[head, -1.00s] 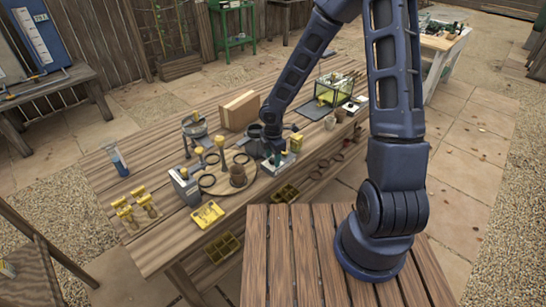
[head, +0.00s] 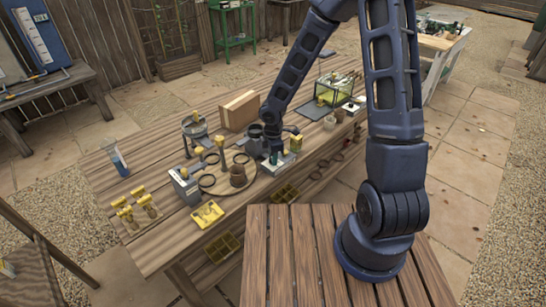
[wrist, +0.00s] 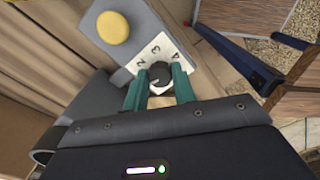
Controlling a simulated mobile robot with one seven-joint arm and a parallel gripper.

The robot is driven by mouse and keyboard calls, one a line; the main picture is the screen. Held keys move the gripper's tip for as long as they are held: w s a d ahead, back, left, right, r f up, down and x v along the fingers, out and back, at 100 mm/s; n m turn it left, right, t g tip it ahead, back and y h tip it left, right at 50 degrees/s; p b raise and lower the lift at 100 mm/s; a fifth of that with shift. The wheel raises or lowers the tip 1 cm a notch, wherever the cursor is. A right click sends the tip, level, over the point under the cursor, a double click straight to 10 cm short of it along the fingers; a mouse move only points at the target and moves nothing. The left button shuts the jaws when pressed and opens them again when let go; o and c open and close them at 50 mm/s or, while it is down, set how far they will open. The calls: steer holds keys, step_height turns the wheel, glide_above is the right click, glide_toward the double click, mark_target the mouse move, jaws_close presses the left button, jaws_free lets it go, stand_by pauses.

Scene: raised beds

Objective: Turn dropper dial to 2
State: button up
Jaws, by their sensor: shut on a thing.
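The dropper dial is a dark round knob (wrist: 160,74) on a white plate (wrist: 157,53) marked 2, 3 and 4, seen in the wrist view. My gripper (wrist: 160,82) has teal fingers shut on the knob from both sides. I cannot clearly tell which number the knob points at. A yellow round cap (wrist: 113,27) sits on the grey body beside the plate. In the head view my gripper (head: 273,158) is down at the white-topped dropper unit (head: 285,164), and my wrist hides most of the knob.
A glass tank (head: 340,88) is at the back right. Yellow-topped pieces (head: 137,205) stand at the table's left end.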

steer(key=m, duration=0.8)
steer(key=shift+m, duration=0.4)
stand_by(0.4)
steer(key=o, duration=1)
step_height(320, 180, up, 11)
steer(key=shift+f, duration=0.1)
